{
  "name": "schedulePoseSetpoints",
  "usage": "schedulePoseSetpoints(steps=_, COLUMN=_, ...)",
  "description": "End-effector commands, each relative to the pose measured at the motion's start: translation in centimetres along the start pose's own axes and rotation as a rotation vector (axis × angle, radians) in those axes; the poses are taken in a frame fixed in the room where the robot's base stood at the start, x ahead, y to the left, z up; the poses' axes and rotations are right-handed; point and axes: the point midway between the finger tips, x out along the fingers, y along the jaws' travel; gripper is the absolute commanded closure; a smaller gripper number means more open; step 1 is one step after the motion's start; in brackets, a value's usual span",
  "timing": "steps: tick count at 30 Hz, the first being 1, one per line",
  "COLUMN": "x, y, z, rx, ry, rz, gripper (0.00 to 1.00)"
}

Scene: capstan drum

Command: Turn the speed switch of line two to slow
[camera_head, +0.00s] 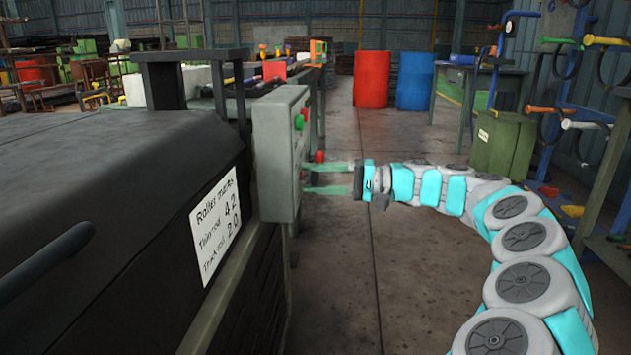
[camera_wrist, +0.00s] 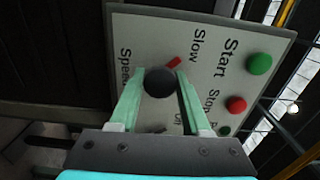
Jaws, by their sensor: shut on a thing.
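A grey control box (camera_head: 275,155) is fixed at the end of the black machine. The wrist view shows its pale panel (camera_wrist: 215,40) turned sideways, with the words Speed, Slow, Start and Stop. A round black knob (camera_wrist: 160,82) sits between Speed and Slow. A short red mark (camera_wrist: 173,62) shows at the knob's edge on the side towards Slow. My gripper (camera_head: 306,178) reaches the box's face from the right. Its pale green fingers are shut on the knob, one on each side. I cannot read any line number on the panel.
A sheet on the machine (camera_head: 215,225) reads "Roller marks". Red (camera_head: 372,80) and blue (camera_head: 415,82) barrels stand far back.

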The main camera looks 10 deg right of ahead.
Motion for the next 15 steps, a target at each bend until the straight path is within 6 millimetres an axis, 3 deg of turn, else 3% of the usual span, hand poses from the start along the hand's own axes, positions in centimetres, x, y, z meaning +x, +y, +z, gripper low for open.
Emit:
schedulePoseSetpoints(steps=8, x=0.03, y=0.11, z=0.04, rx=0.001, ry=-0.002, rz=0.002, gripper=1.00)
schedulePoseSetpoints(steps=9, x=0.03, y=0.12, z=0.04, rx=0.001, ry=-0.002, rz=0.002, gripper=0.51)
schedulePoseSetpoints(steps=15, x=0.03, y=0.07, z=0.03, rx=0.001, ry=-0.001, rz=0.001, gripper=0.28)
